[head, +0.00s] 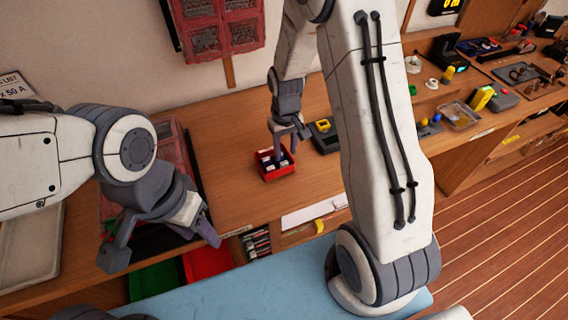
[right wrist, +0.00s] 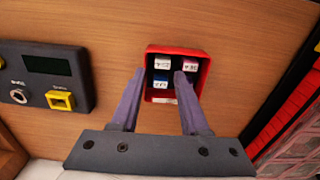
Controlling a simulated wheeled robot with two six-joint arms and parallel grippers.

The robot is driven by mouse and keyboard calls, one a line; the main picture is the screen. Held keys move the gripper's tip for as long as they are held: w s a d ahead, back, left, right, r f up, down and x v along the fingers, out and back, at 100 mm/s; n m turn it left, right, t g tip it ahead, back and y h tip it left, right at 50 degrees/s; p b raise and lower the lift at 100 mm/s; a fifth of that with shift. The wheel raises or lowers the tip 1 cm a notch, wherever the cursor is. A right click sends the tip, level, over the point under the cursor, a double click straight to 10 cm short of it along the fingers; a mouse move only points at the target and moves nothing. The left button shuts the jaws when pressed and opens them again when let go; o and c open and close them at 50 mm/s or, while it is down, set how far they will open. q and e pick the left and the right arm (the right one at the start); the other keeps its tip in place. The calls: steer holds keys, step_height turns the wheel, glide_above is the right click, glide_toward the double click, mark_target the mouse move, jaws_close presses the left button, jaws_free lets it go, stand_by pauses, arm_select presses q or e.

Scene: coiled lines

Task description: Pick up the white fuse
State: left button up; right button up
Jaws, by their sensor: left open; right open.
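A small red box (right wrist: 178,52) stands on the wooden bench and holds a few small fuses. In the right wrist view a white-topped fuse (right wrist: 162,64) sits at its back left, with a pinkish-white one (right wrist: 190,66) to its right and a blue one (right wrist: 161,80) in front. The head view shows the same red box (head: 279,174). My right gripper (right wrist: 159,74) is open, its fingertips over the box; the right finger hides part of the contents. I cannot tell how far the tips are above the fuses. My left gripper (head: 164,246) is open and empty at the left, away from the box.
A dark device (right wrist: 48,72) with a screen and yellow connector lies left of the box in the right wrist view. Red drawers (head: 215,28) hang on the wall. A clear tray (head: 460,117) and various parts lie at the right.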

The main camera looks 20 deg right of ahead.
mark_target(284, 163)
steer(key=f, duration=0.1)
steer(key=f+p, duration=0.1)
steer(key=f, duration=0.2)
steer(key=shift+s+a+p, duration=0.25)
steer(key=shift+s+p, duration=0.05)
steer(key=shift+s, duration=0.05)
steer(key=shift+s+f, duration=0.1)
steer(key=shift+f, duration=0.5)
steer(key=shift+a, duration=0.1)
steer(key=c, duration=0.4)
steer(key=shift+w+f, duration=0.3)
steer(key=shift+f, duration=0.05)
jaws_close()
steer(key=shift+s+r, duration=0.1)
steer(key=shift+r, duration=0.05)
